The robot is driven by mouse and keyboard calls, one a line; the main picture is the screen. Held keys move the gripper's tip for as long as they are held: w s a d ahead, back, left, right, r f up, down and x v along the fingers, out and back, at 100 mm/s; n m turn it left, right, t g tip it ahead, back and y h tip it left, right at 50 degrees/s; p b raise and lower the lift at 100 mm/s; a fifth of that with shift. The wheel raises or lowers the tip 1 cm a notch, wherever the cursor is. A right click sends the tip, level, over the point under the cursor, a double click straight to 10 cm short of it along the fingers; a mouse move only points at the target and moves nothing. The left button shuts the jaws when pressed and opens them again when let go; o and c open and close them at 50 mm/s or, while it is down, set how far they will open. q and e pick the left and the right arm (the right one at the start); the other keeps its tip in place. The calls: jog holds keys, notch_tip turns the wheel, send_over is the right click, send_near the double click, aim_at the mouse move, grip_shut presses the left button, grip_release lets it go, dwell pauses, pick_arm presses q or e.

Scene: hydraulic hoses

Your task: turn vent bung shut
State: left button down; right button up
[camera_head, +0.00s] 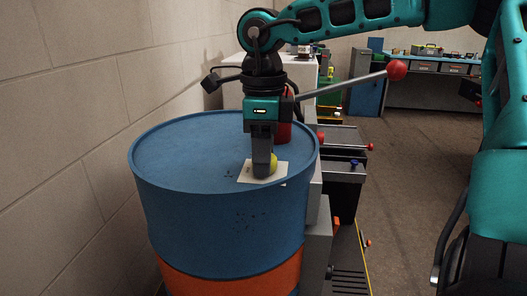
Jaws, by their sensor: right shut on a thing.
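A blue drum (185,158) with an orange lower band stands upright by the wall. My right gripper (264,172) points straight down at the near right part of the drum lid. Its jaws are shut on a small yellow bung (273,160), which shows only partly beside the fingers. A pale label (248,176) lies on the lid around the bung. The fingers hide most of the bung, so its turn angle cannot be told. My left gripper is not in view.
A red cylinder (284,132) shows behind the gripper. A lever with a red knob (397,70) sticks out to the right. A block wall (75,120) runs close along the left. Open floor (405,190) lies at right, with a workbench (430,98) at the back.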

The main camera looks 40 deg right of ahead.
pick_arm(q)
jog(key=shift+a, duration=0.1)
pick_arm(e)
jog(key=shift+n, duration=1)
jog(key=o, duration=1.1)
jog(key=shift+c, duration=0.2)
pick_arm(q)
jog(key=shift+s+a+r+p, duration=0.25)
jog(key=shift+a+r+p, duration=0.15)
jog(key=shift+p, duration=0.7)
pick_arm(e)
notch_tip(320, 180, up, 13)
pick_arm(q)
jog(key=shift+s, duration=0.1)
pick_arm(e)
jog(key=shift+f, duration=0.1)
